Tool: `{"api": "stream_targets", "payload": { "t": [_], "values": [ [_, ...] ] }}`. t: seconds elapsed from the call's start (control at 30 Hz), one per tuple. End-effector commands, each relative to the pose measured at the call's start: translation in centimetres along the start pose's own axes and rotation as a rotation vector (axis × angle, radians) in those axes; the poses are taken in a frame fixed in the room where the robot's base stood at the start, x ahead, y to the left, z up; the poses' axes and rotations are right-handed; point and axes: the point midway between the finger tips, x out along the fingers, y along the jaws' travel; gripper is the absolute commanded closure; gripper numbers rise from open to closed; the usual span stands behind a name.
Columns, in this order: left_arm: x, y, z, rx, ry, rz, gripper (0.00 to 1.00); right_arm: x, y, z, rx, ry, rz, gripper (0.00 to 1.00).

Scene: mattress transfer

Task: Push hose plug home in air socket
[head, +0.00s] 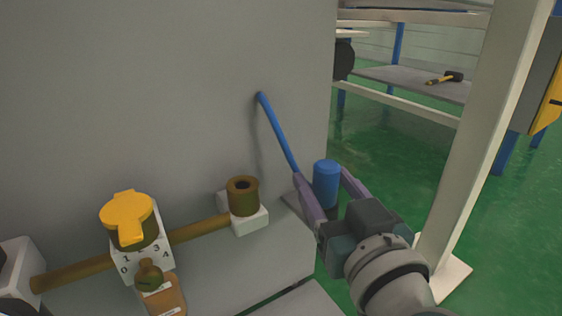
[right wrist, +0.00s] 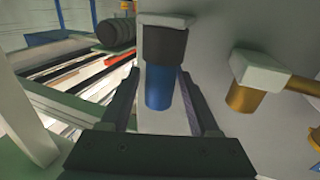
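A blue cylindrical plug (head: 326,184) stands upright at the right end of the grey ledge. In the right wrist view the blue plug (right wrist: 168,90) meets a dark collar (right wrist: 166,46) with a pale plate beyond it. My right gripper (head: 322,178) has one finger on each side of the plug; it looks open, with a narrow gap at one finger. A blue hose (head: 277,132) runs from the wall down behind a finger; its lower end is hidden. The brass socket (head: 243,194), open at the top, stands left of the gripper on a white block. My left gripper is not in view.
A yellow-capped valve (head: 128,218) with a numbered dial sits left on a brass pipe (head: 198,230). The grey wall (head: 160,90) rises behind. A pale post (head: 480,140) stands right of my arm. A shelf (head: 410,83) holds a mallet (head: 446,78).

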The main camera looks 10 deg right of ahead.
Motion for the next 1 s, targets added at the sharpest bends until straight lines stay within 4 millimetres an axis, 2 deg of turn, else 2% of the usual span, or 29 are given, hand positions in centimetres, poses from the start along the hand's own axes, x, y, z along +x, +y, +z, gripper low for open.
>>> {"api": "stream_targets", "payload": {
  "t": [0.07, 0.53, 1.0],
  "values": [
    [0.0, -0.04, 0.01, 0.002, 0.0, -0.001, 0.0, -0.01, 0.0, 0.0, 0.0, 0.0, 0.0, 0.48],
    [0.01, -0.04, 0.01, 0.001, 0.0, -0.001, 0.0, -0.03, 0.01, 0.01, 0.0, 0.0, 0.0, 1.0],
    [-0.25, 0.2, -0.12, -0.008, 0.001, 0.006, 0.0, -0.02, 0.0, -0.3, 0.0, 0.001, 0.0, 1.0]
  ]
}}
